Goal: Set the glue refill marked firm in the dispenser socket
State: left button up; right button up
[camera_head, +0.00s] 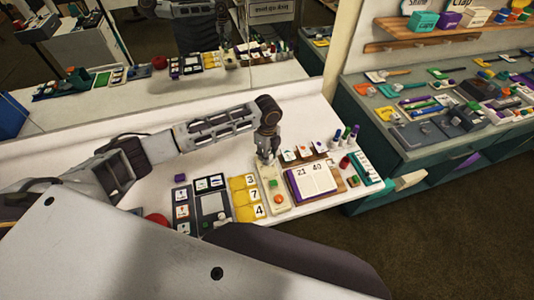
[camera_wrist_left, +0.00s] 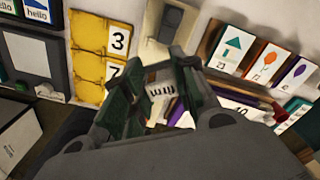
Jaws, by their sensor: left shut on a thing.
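My left gripper (camera_head: 267,155) reaches in from the left over the white counter, above the far end of a beige panel (camera_head: 274,185). In the left wrist view its fingers (camera_wrist_left: 160,95) are shut on the glue refill (camera_wrist_left: 160,91), whose pale label reads "firm" upside down. The fingers hide much of the refill, and I cannot make it out in the head view. The beige panel carries a grey fitting (camera_wrist_left: 171,23) at its far end and green and orange round parts. I cannot tell which thing is the dispenser socket. My right gripper is not in view.
Yellow number cards (camera_head: 245,198) lie left of the panel. A purple-edged flip book (camera_head: 312,180) with number pages lies to its right. Picture cards (camera_head: 290,156) and upright markers (camera_head: 345,136) stand behind. A cluttered green cabinet (camera_head: 440,110) is at the right.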

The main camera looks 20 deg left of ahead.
pick_arm(q)
jog(key=shift+s+m, duration=0.1)
jog(key=shift+m, duration=1.1)
jog(key=shift+d+m, duration=0.15)
jog(key=shift+m, duration=1.95)
jog(key=shift+f, duration=0.15)
jog(key=b, duration=0.5)
send_over(268, 169)
jog(key=shift+f, duration=3.2)
